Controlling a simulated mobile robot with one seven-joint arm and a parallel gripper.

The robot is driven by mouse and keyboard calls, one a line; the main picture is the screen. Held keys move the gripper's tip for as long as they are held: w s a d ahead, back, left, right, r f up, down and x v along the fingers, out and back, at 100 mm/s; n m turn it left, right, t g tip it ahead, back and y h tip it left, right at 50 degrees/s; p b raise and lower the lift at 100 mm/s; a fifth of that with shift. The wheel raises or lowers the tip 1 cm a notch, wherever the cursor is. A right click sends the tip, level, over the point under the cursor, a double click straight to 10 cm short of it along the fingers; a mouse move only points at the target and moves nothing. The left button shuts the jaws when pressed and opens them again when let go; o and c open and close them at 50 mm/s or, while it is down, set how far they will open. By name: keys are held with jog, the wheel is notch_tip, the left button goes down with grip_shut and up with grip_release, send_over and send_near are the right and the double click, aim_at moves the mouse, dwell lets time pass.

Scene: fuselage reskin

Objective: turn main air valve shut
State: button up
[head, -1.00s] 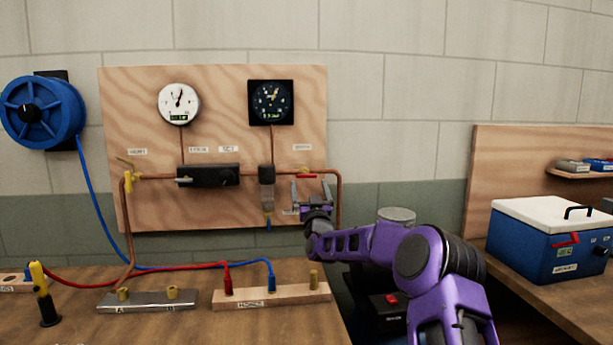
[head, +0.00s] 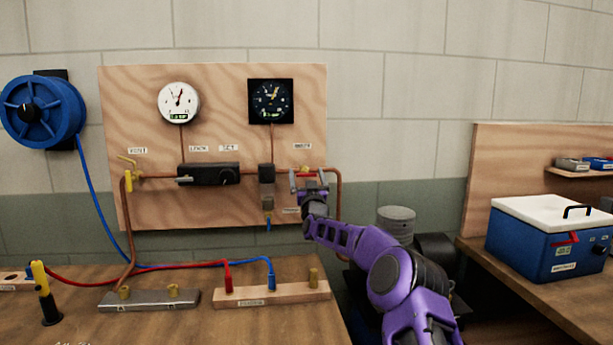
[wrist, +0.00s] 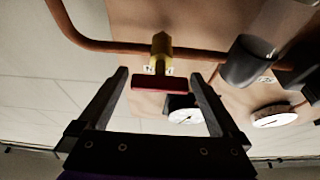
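The main air valve is a brass body with a red handle (wrist: 150,82) on the copper pipe, at the right of the wooden panel. In the wrist view the red handle lies crosswise between my two fingers, with a gap on each side. My gripper (wrist: 162,85) is open, and its fingers reach up to about the handle's level. In the head view my gripper (head: 309,181) is in front of the valve and hides most of it. A sliver of the red handle may show above the fingers, but I cannot tell its angle there.
The wooden panel (head: 225,80) carries two gauges, a black regulator (head: 208,174) and a filter bowl (head: 266,176) close left of my gripper. A yellow-handled valve (head: 128,180) is at the far left. Hoses and fittings lie on the bench below. A blue cooler (head: 550,240) stands right.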

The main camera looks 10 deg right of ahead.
jog(key=c, duration=1.2)
jog(key=shift+o, duration=0.2)
jog(key=shift+m+b, duration=0.3)
jog(key=shift+m, duration=0.2)
jog(key=m+h+b, duration=0.1)
jog(key=m+h, duration=0.1)
jog(key=m, duration=0.2)
jog(key=shift+h+b, duration=0.3)
jog(key=shift+h, duration=0.1)
jog(key=m+h, duration=0.1)
jog(key=m, duration=0.2)
jog(key=m+g+h, duration=0.1)
jog(key=m, duration=0.2)
jog(key=shift+r+g+h, duration=0.15)
jog(key=shift+g+h, duration=0.15)
jog(key=shift+h, duration=0.1)
jog(key=m+g+p, duration=0.1)
jog(key=m, duration=0.2)
jog(key=m+g+h+p, duration=0.1)
jog(key=m+p, duration=0.1)
jog(key=m, duration=0.1)
jog(key=shift+r+m+h+p, duration=0.1)
jog(key=shift+m+h+p, duration=0.2)
jog(key=shift+m, duration=0.1)
jog(key=shift+m+g+p, duration=1)
jog(key=shift+m+p, duration=0.55)
jog(key=shift+m, duration=0.75)
jog(key=shift+f, duration=0.2)
